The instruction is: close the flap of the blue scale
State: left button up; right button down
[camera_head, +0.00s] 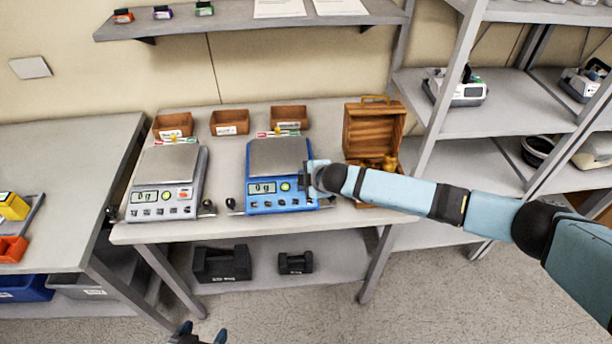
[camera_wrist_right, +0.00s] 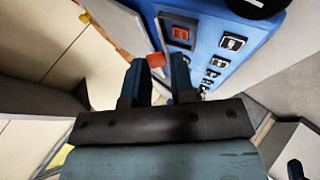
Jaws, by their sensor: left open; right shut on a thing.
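The blue scale (camera_head: 281,205) stands on the table, with a grey weighing plate on top and "0 g" on its display. My right gripper (camera_head: 310,179) is low at its right side. In the right wrist view the blue body (camera_wrist_right: 215,45) is close beyond my right gripper (camera_wrist_right: 152,72). A small red tab (camera_wrist_right: 156,60) shows between its fingertips, and the gripper is shut on it. The flap cannot be told apart clearly, and the fingers hide part of that side. My left gripper (camera_head: 198,335) is open and empty at the bottom edge of the head view.
A grey scale (camera_head: 163,195) stands left of the blue one. Small brown bins (camera_head: 230,122) line the table's back. An open wooden case (camera_head: 373,128) with brass weights stands close behind my right forearm. Black weights (camera_head: 222,263) lie on the lower shelf.

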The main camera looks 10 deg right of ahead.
jog(key=shift+s+f+t+b, duration=0.4)
jog(key=shift+f+t+b, duration=0.15)
jog(key=shift+t+b, duration=0.2)
jog(key=shift+f+n+t, duration=0.1)
jog(key=shift+n+t, duration=0.15)
jog(key=shift+n, duration=0.05)
jog(key=shift+s+t+b, duration=0.15)
jog(key=shift+t+b, duration=0.15)
jog(key=shift+b, duration=0.4)
jog(key=c, duration=1.1)
grip_release()
jog(key=shift+o, duration=0.2)
jog(key=shift+r, duration=0.25)
